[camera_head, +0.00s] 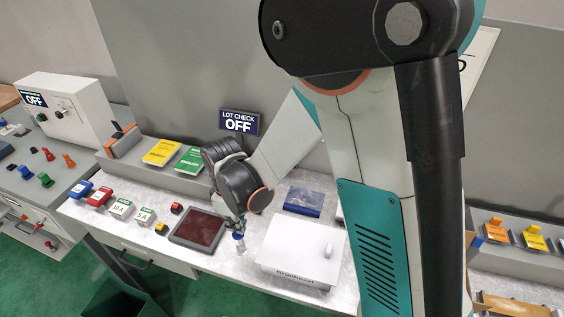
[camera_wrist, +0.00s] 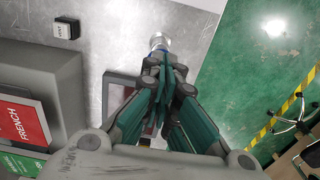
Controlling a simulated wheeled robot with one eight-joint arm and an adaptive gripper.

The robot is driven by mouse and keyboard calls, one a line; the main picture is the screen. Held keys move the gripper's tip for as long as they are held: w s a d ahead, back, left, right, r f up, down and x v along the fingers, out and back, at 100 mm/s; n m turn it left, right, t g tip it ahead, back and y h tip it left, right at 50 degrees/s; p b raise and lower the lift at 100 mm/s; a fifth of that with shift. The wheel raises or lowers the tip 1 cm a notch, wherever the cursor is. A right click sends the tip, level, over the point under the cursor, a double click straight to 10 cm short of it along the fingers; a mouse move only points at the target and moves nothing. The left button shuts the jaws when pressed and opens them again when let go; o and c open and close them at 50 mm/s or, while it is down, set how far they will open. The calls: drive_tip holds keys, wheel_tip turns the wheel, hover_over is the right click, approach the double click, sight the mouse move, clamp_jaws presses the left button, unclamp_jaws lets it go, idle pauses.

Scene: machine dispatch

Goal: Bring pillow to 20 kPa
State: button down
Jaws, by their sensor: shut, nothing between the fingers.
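No thing is labelled as the pillow, and I cannot tell which it is. A dark red flat panel (camera_head: 199,229) in a grey frame lies on the white bench, left of my gripper (camera_head: 237,228). A small blue and silver knob-like piece (camera_head: 239,239) is right at my fingertips in the head view. It also shows just beyond the tips in the wrist view (camera_wrist: 158,41). My gripper (camera_wrist: 160,65) points down at it with fingers shut and nothing between them. I cannot tell whether they touch it. No pressure reading is legible.
A white lidded box (camera_head: 300,252) stands close on the right, a dark blue block (camera_head: 304,201) behind it. A "LOT CHECK OFF" sign (camera_head: 239,123) is behind my arm. Green and yellow booklets (camera_head: 162,152) are on a back ledge; labelled blocks (camera_head: 121,208) line the left.

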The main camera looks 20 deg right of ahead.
sight(238, 235)
drive_tip(key=shift+f, duration=0.2)
drive_tip(key=shift+f+b, duration=0.35)
drive_tip(key=shift+b, duration=0.15)
drive_tip(key=shift+f+b, duration=1.75)
drive_tip(key=shift+f, duration=0.15)
drive_tip(key=shift+r, duration=0.25)
drive_tip(key=shift+r+p, duration=2.25)
drive_tip(key=shift+r, duration=1.1)
